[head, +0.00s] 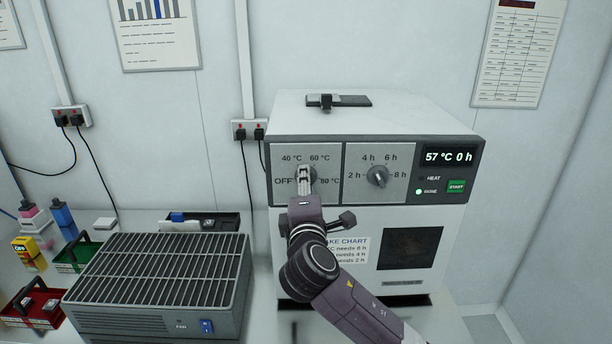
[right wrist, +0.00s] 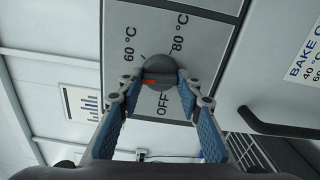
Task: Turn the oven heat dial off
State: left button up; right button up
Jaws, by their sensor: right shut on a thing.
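The oven (head: 378,124) is a white box with a grey control panel. Its heat dial (right wrist: 163,72) is round and grey with a raised grip bar, red at one end. My right gripper (head: 304,174) covers most of the dial in the head view. In the right wrist view my right gripper's fingers (right wrist: 158,85) close on the dial's two sides. The red end points left there, seemingly between the 40 °C and 60 °C positions, away from OFF (right wrist: 163,103). The 40 °C label is hidden in that view. My left gripper is out of view.
The time dial (head: 377,176) sits right of the heat dial. The display (head: 450,157) reads 57 °C 0 h; the DONE lamp (head: 419,191) is green, HEAT dark. A fan unit (head: 160,285), a green tray (head: 80,254) and a red tray (head: 35,305) stand left.

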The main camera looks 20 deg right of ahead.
jog(key=n, duration=1.9)
jog(key=shift+f, duration=0.3)
jog(key=shift+n, duration=0.4)
jog(key=o, duration=0.9)
jog(key=shift+s, duration=0.1)
jog(key=shift+c, duration=0.2)
jog(key=o, duration=0.3)
jog(key=shift+r, duration=0.1)
